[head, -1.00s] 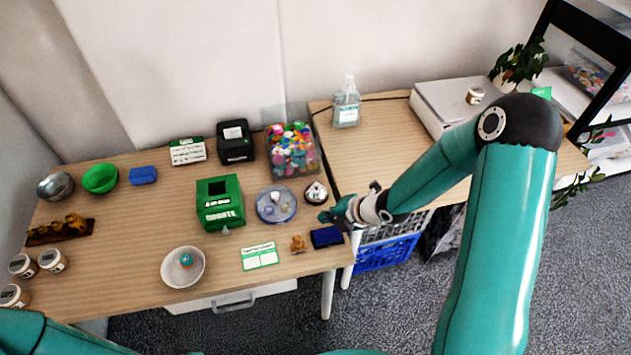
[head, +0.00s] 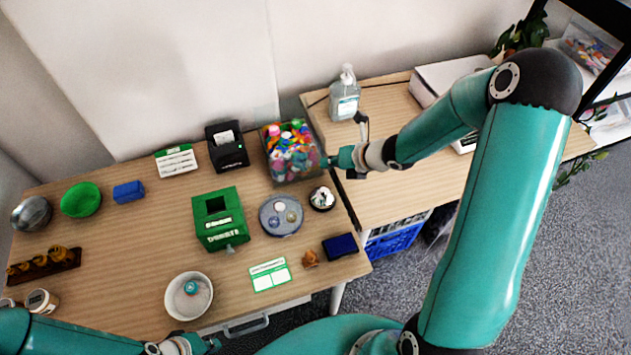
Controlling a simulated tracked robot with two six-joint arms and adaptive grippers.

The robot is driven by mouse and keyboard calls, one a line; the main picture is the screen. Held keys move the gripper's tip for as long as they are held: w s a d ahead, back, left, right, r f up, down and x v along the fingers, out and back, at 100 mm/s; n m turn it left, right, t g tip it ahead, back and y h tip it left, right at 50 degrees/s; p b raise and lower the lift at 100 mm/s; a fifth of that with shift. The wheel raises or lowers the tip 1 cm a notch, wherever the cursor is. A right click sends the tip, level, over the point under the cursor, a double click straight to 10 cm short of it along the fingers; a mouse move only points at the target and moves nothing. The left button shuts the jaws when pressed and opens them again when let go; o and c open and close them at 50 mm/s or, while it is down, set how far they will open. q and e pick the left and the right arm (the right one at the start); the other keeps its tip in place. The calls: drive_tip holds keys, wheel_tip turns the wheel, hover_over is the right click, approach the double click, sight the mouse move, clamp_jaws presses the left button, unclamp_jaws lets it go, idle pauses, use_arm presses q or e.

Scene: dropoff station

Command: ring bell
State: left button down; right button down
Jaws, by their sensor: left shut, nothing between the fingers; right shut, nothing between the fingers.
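The bell (head: 322,199) looks like a small silver-white dome on a round black base. It stands upright near the right edge of the left table. My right gripper (head: 334,162) is shut and empty beyond the bell, by the right side of the clear bin, apart from the bell. I cannot tell its height above the table. My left gripper (head: 208,345) is shut and empty at the bottom of the view, below the white bowl (head: 174,306) and far from the bell.
A clear bin (head: 292,166) of colourful pieces stands behind the bell. A round grey-blue tray (head: 281,230) is just left of it, and a dark blue block (head: 340,246) is in front. A green box (head: 218,220) stands mid-table. A pump bottle (head: 344,95) stands on the right table.

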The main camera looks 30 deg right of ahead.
sight(325, 190)
drive_tip(key=f+b, duration=0.4)
drive_tip(key=f, duration=0.1)
drive_tip(key=f+b, duration=0.2)
drive_tip(key=f, duration=0.1)
drive_tip(key=shift+w+a, duration=0.15)
drive_tip(key=shift+a, duration=0.2)
drive_tip(key=shift+f+b, duration=0.4)
drive_tip(key=shift+b, duration=0.1)
idle(1.1)
drive_tip(key=shift+f+b, duration=0.35)
drive_tip(key=shift+b, duration=0.35)
drive_tip(key=shift+f+b, duration=0.5)
drive_tip(key=shift+b, duration=0.2)
idle(0.5)
drive_tip(key=shift+r, duration=0.1)
drive_tip(key=shift+r+p, duration=0.65)
drive_tip(key=shift+r, duration=0.2)
